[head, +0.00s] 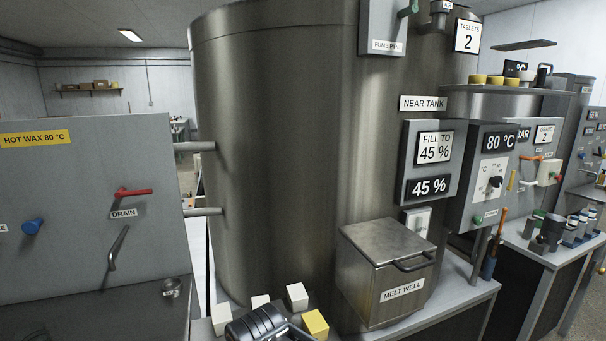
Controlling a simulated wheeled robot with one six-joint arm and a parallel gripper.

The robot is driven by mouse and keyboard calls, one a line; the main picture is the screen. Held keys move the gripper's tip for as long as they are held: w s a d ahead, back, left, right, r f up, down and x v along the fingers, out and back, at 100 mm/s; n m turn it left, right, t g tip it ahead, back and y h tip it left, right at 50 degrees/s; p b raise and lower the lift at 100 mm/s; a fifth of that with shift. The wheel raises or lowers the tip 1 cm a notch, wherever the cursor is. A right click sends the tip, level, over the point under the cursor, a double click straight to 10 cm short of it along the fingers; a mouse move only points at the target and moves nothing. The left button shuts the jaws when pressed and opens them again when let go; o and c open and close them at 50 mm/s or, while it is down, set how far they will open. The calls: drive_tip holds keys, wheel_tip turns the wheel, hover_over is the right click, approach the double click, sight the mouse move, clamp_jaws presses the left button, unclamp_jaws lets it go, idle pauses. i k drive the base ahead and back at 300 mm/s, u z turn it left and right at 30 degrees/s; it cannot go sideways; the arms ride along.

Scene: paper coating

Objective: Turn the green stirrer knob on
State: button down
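A small round green knob (478,220) is on the lower left of the grey panel box (463,190) under the "80 °C" display, beside a small label too small to read. I cannot tell whether it is the stirrer knob, or how it is turned. A black dial (495,182) is above it on the same panel. The dark ribbed end of my arm, seemingly my gripper (268,326), shows at the bottom edge, left of and well apart from the panel. Its fingers are not clear.
The closed "MELT WELL" box (385,270) with its handle stands in front of the large steel tank (285,150). White blocks (297,296) and a yellow-topped block (315,324) lie near my arm. A blue tool with an orange shaft (490,262) stands right of the panel.

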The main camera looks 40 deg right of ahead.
sight(478, 221)
drive_tip(key=z, duration=2.7)
drive_tip(key=i, duration=1.55)
drive_tip(key=u, duration=0.65)
